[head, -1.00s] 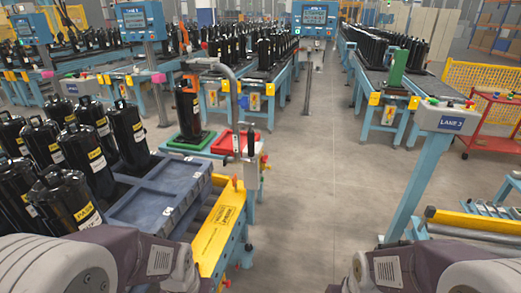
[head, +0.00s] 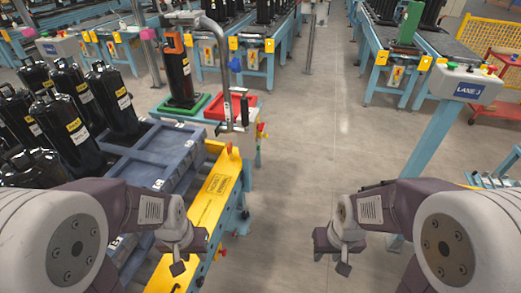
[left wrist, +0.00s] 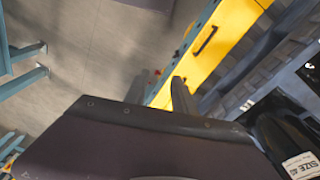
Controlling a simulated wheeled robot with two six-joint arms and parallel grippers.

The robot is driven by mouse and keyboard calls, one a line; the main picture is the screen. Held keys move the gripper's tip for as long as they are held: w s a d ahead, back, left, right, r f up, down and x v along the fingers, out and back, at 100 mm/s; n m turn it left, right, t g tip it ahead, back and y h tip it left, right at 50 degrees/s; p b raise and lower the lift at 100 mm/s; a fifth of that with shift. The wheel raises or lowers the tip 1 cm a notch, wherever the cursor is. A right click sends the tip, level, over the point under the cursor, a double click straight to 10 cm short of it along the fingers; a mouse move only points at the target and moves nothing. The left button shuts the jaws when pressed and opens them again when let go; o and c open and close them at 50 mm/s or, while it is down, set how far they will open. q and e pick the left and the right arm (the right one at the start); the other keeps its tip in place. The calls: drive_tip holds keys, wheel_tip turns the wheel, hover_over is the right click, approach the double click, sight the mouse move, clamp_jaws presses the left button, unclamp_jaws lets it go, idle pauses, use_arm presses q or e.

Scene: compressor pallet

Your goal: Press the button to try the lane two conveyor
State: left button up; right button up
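A control box (head: 468,83) with a blue "LANE" label and several small coloured buttons stands on a blue post at the right of the head view. Its number looks like 3 but is not sharp. Another control box (head: 58,47) stands at the far left, its label unreadable. My left gripper (head: 179,264) is over the yellow pallet-stand edge, far from both boxes. In the left wrist view its two fingers (left wrist: 158,92) are apart with nothing between them. My right gripper (head: 342,264) hangs over the floor, left of and nearer than the right box; its fingers are too small to judge.
Black compressors (head: 70,125) stand on a blue-grey pallet (head: 160,158) at left. A yellow rail (head: 215,200) edges its stand. Green (head: 190,112) and red (head: 228,108) trays lie behind. Conveyors (head: 440,50) fill the back. The floor aisle (head: 320,140) in the middle is clear.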

use_arm(q)
drive_tip(key=shift+s, duration=0.2)
clamp_jaws()
drive_tip(key=shift+w, duration=0.1)
idle(1.2)
